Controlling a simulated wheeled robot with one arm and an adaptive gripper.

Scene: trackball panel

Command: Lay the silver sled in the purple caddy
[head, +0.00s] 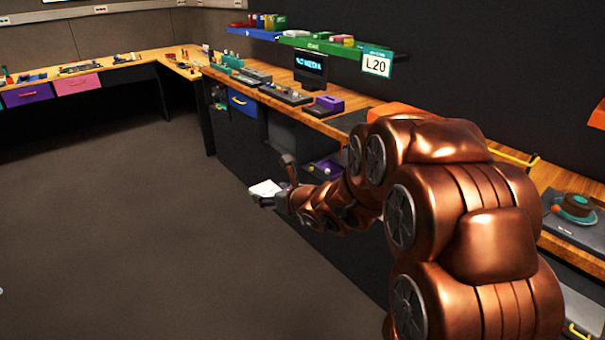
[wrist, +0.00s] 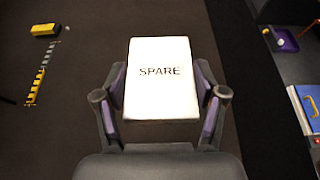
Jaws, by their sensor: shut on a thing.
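My gripper (wrist: 160,95) is shut on a flat, pale, near-white piece marked SPARE (wrist: 160,70), one finger on each side. I cannot tell for sure that it is the silver sled. In the head view my gripper (head: 284,196) holds the pale piece (head: 263,188) over the floor, in front of the bench. A purple open-topped tray (wrist: 288,40), which looks like the caddy, shows at the right of the wrist view, apart from the piece. In the head view a purple thing (head: 323,170) sits in a dark bay under the benchtop, partly hidden by my arm.
A wooden bench (head: 350,101) runs along the dark wall with keyboards and a purple device (head: 328,103) on it. A blue drawer (head: 242,102) is below. A yellow-black object (wrist: 46,30) shows at the upper left of the wrist view.

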